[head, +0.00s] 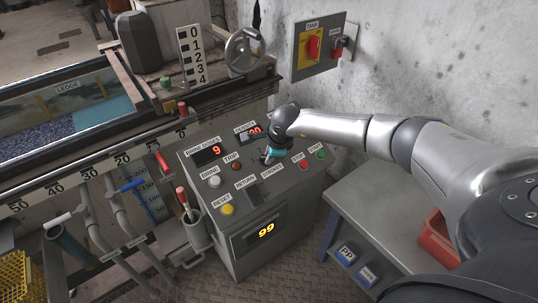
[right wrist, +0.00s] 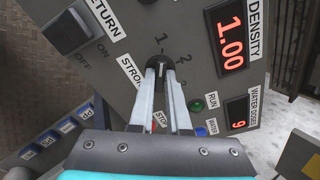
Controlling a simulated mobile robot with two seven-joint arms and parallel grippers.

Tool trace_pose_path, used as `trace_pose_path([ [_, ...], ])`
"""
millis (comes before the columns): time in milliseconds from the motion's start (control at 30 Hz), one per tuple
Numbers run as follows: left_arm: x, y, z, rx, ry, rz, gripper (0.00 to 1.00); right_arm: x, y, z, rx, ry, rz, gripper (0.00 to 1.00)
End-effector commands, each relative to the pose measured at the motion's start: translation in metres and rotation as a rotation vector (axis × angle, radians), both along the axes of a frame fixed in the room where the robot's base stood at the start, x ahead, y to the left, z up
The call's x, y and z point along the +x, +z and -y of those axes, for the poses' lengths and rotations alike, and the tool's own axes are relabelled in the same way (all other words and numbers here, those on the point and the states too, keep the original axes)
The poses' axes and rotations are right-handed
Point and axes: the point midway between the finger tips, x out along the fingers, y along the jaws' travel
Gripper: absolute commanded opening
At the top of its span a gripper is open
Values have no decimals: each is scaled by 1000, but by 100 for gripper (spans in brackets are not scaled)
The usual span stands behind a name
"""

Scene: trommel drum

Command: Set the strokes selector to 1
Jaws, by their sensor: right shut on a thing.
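The strokes selector (right wrist: 157,63) is a small dark round knob on the grey control panel, with the numbers 1, 2 and a third mark printed around it. The STROKES label lies beside it, partly hidden by my fingers. My right gripper (right wrist: 160,72) is shut on the knob, its two pale fingers one on each side. The fingers cover much of the knob, so I cannot tell which number it points to. In the head view my right gripper (head: 267,157) reaches down to the panel (head: 240,225) from the right and hides the selector. My left gripper is not in view.
The RETURN switch (right wrist: 66,32) and the red density display (right wrist: 231,36) flank the selector. Red (head: 304,163) and green (head: 321,154) buttons sit to the right of my gripper. A grey bench (head: 390,205) with a red bin (head: 437,240) stands right of the panel.

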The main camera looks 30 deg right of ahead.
Motion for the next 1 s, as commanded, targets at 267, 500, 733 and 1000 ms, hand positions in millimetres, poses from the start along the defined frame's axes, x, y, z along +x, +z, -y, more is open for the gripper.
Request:
trace_pose_path([
  [267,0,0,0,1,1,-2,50,0,0,0,-8,12,-1,0],
  [500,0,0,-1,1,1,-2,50,0,0,0,-8,12,-1,22],
  [733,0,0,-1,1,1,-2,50,0,0,0,-6,9,0,45],
  [1000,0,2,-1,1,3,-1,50,-1,1,0,-5,10,0,45],
])
